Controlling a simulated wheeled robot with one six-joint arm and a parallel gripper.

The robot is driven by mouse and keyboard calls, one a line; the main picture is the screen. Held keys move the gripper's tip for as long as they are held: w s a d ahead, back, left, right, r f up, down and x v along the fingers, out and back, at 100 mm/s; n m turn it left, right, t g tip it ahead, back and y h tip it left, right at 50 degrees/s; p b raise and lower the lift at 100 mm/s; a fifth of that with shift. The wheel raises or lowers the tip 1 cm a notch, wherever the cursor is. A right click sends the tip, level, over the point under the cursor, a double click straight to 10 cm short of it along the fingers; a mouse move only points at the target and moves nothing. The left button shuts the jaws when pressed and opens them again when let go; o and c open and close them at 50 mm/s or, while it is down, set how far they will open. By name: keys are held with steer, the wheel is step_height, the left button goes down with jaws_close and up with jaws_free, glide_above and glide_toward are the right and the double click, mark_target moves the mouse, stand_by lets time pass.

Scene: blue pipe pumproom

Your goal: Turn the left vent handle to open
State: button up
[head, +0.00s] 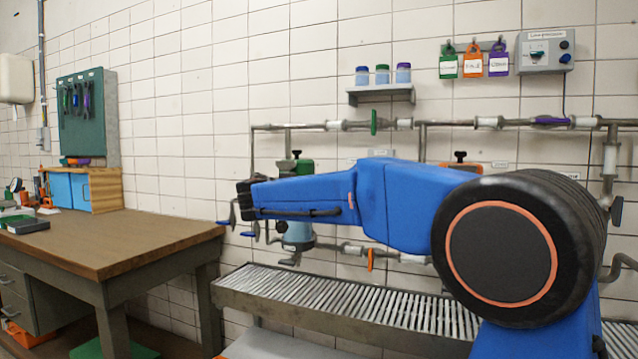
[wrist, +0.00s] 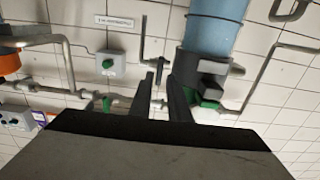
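In the head view my gripper (head: 243,198) is at the end of the blue arm, on the left side of the pipework and in front of the wall. Small grey crank-like levers with blue ends, one of them a lever (head: 251,234), show below and beside it. I cannot tell which is the left vent handle. In the wrist view my gripper (wrist: 165,80) has two dark fingers with a gap between them and nothing clearly held. A thin grey bent handle (wrist: 144,45) is just beyond the fingertips, beside a blue cylinder (wrist: 217,22). Contact cannot be told.
A slatted metal bench (head: 345,302) runs below the pipes. A wooden workbench (head: 95,240) stands at left. Horizontal pipes (head: 350,126) cross the wall, with a green valve handle (head: 374,121). In the wrist view a grey box with a green knob (wrist: 109,64) is beside the handle.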

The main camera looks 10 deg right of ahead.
steer(key=x, duration=0.9)
steer(key=shift+d, duration=0.1)
jaws_close()
